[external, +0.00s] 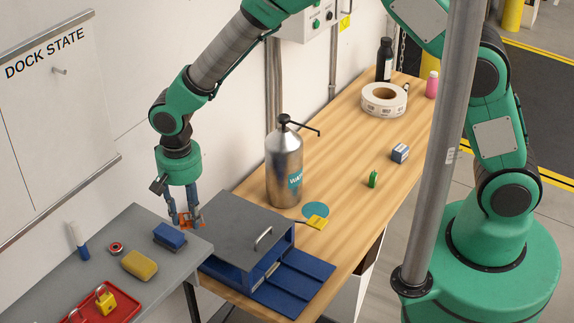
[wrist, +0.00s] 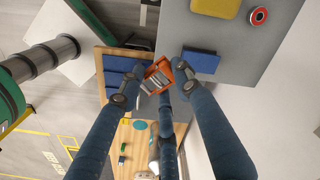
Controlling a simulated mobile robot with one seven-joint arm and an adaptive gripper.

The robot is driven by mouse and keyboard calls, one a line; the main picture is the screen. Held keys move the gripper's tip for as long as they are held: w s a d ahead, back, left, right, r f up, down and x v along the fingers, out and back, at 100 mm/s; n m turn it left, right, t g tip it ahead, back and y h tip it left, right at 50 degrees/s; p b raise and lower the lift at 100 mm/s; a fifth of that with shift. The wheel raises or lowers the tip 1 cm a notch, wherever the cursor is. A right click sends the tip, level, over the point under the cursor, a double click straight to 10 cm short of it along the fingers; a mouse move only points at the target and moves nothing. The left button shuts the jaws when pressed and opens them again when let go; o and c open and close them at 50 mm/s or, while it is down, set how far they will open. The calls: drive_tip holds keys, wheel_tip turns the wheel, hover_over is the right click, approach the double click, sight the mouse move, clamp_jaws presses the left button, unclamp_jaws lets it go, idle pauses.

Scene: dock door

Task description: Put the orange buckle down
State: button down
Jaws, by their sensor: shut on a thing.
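My gripper (external: 184,220) points down near the inner edge of the grey table, beside the grey-topped blue drawer box. Its blue fingers are shut on the orange buckle (external: 197,223). In the wrist view the orange buckle (wrist: 151,85) shows between the fingertips (wrist: 156,82), with a grey middle part. The fingers hide part of it. I cannot tell whether it touches a surface below.
The drawer box (external: 245,222) has a handle and blue panels in front. A blue block (external: 170,236), yellow sponge (external: 139,265), tape roll (external: 116,249) and red tray (external: 125,311) crowd the grey table (external: 180,278). A steel bottle (external: 284,165) stands on the wooden bench (external: 345,150).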

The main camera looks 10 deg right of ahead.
drive_tip(key=w+d+m+b, duration=0.2)
drive_tip(key=w+d+b, duration=0.1)
drive_tip(key=w+d, duration=0.75)
drive_tip(key=w+d+f+m+b, duration=0.1)
drive_tip(key=w+d+b, duration=0.2)
drive_tip(key=w+d, duration=0.75)
drive_tip(key=w+d+m+b, duration=0.2)
drive_tip(key=w+d, duration=0.3)
drive_tip(key=w, duration=1.1)
drive_tip(key=w+d+m+b, duration=0.2)
drive_tip(key=w+d+b, duration=0.15)
drive_tip(key=d, duration=1.05)
drive_tip(key=w+d+m+b, duration=0.15)
drive_tip(key=w+d, duration=0.35)
drive_tip(key=d, duration=0.9)
drive_tip(key=w+d+m+b, duration=0.1)
drive_tip(key=w+d+b, duration=0.3)
drive_tip(key=d, duration=1)
drive_tip(key=f, duration=1.9)
drive_tip(key=f+p, duration=0.1)
drive_tip(key=f, duration=0.8)
drive_tip(key=shift+w+f, duration=0.15)
drive_tip(key=shift+w, duration=0.2)
drive_tip(key=shift+f, duration=0.4)
drive_tip(key=shift+w+d, duration=0.1)
